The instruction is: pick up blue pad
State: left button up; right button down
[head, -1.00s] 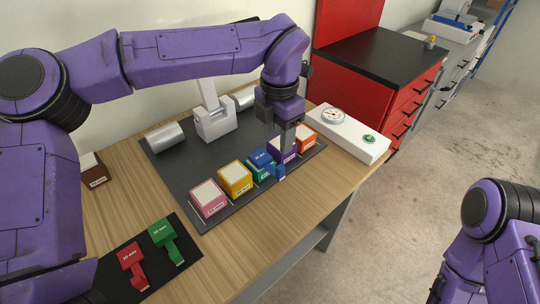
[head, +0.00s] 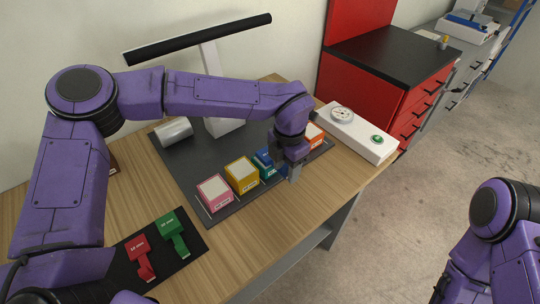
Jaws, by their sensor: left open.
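The blue pad (head: 264,157) lies on top of a teal block in the row of coloured blocks on the dark mat. Its front part, where its handle showed earlier, is now partly hidden by my left gripper. My left gripper (head: 294,176) points down at the front right side of the blue pad, close to the handle. Its jaws are open. I cannot tell whether the fingers are around the handle or beside it. My right arm shows at the right edge, but its gripper is out of the picture.
Pink (head: 215,194), yellow (head: 242,176) and orange (head: 314,135) blocks stand in the row. Red (head: 138,248) and green (head: 170,228) pads lie on a black mat at the front left. A white box with a dial (head: 355,135) stands at right.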

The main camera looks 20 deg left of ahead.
pick_arm(q)
grip_shut()
